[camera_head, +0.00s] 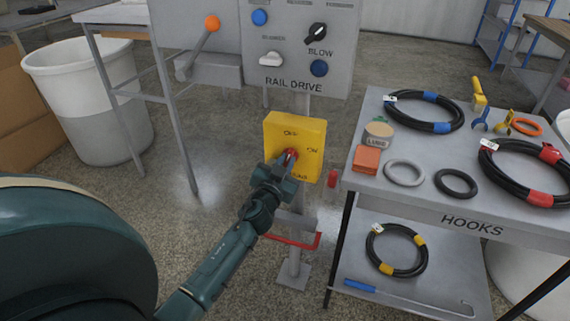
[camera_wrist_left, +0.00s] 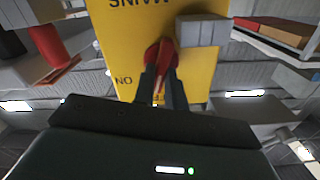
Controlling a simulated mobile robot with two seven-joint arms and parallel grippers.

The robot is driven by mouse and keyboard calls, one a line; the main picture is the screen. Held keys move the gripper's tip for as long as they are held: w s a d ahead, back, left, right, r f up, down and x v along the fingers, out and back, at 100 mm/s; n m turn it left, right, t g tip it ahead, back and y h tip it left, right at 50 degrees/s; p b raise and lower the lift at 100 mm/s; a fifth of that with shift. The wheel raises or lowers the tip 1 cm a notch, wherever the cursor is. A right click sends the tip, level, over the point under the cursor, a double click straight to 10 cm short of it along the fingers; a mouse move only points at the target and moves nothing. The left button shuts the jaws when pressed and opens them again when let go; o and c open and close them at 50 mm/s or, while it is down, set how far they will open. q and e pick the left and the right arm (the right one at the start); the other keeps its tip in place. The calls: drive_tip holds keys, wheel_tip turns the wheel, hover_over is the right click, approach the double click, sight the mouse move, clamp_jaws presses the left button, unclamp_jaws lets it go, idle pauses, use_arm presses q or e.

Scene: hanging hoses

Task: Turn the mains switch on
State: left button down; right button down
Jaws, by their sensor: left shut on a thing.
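The mains switch is a yellow box (camera_head: 310,135) on a grey post, marked OFF at the top, ON at the right and MAINS at the bottom. Its red handle (camera_head: 291,154) is at the middle of the box face. My left gripper (camera_head: 288,162) is shut on the red handle. In the left wrist view the box shows upside down, with the red handle (camera_wrist_left: 160,56) between my fingers (camera_wrist_left: 160,85). My gripper hides part of the handle, so I cannot tell exactly which mark it points to. My right gripper is not in view.
The RAIL DRIVE panel (camera_head: 285,70) stands just above the box. The HOOKS table (camera_head: 400,200), with coiled hoses and rings, is close on the right. A red bar (camera_head: 290,242) is low on the post. A white bin (camera_head: 95,100) stands at the left.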

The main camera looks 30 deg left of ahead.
use_arm(q)
drive_tip(key=m, duration=0.3)
drive_tip(key=shift+d+m, duration=0.1)
drive_tip(key=shift+m, duration=0.3)
drive_tip(key=shift+d+f+m+b, duration=0.1)
drive_tip(key=shift+m+b, duration=0.1)
drive_tip(key=shift+m, duration=1.6)
drive_tip(key=shift+f+m+b, duration=0.1)
drive_tip(key=shift+m+b, duration=0.05)
drive_tip(key=shift+m, duration=1.65)
drive_tip(key=shift+d+f+m+b, duration=0.1)
drive_tip(key=shift+m+b, duration=0.1)
drive_tip(key=shift+m, duration=1.6)
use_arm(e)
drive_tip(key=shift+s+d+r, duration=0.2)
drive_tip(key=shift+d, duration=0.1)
use_arm(q)
drive_tip(key=c, duration=1.4)
unclamp_jaws()
drive_tip(key=shift+c, duration=0.2)
